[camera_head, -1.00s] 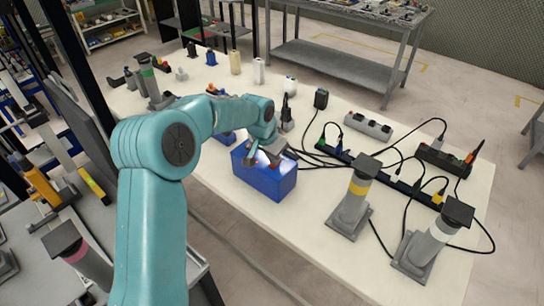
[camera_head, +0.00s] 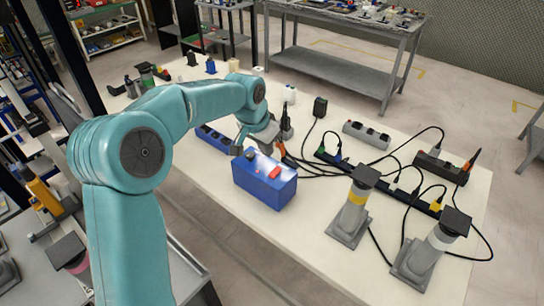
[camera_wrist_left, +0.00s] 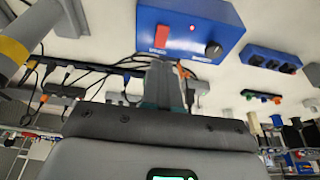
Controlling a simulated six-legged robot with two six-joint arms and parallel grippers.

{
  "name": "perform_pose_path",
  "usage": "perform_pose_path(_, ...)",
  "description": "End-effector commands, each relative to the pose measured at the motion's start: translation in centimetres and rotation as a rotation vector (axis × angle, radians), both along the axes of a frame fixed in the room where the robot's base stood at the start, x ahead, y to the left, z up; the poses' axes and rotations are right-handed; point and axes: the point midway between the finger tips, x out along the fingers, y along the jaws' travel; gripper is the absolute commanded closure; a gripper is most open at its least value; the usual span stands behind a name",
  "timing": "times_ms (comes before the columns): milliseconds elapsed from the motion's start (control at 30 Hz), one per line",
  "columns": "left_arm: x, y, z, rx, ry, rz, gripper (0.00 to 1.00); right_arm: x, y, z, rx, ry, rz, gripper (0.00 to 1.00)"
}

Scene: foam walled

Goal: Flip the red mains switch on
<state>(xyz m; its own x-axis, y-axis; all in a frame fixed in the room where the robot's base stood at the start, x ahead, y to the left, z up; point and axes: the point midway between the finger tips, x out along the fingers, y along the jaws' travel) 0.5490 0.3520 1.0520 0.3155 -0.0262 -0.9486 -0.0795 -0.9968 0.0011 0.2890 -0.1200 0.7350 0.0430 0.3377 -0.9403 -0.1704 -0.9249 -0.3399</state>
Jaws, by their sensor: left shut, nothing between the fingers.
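The blue box (camera_head: 265,187) stands on the white table, and its top carries the red switch (camera_head: 274,173). In the left wrist view the red switch (camera_wrist_left: 162,37) is clear on the box panel, beside a small red lamp (camera_wrist_left: 192,28) that looks lit and a black knob (camera_wrist_left: 213,48). I cannot tell which way the switch is tipped. My left gripper (camera_head: 238,149) is shut and empty, near the box's far left edge and apart from the red switch. In the wrist view its shut fingers (camera_wrist_left: 164,80) point toward the box. My right gripper is out of view.
A blue socket strip (camera_head: 216,139) lies left behind the box. Power strips and black cables (camera_head: 320,160) spread to the right. A yellow-banded grey post (camera_head: 353,208) and a white-banded one (camera_head: 433,247) stand at the right. The table in front of the box is clear.

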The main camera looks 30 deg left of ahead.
Motion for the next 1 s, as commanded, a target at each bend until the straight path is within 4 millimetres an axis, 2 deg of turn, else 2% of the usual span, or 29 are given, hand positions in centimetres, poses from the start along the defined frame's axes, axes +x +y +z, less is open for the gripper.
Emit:
perform_pose_path(100,-1.1,0.1,1.7,0.0,-0.001,0.0,1.0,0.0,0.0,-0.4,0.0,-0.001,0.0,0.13)
perform_pose_path(300,-1.9,0.1,3.1,0.0,0.001,-0.001,1.0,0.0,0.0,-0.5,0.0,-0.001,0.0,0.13)
perform_pose_path(1000,-2.0,0.1,3.2,0.0,0.001,-0.001,1.0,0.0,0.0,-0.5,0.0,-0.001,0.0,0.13)
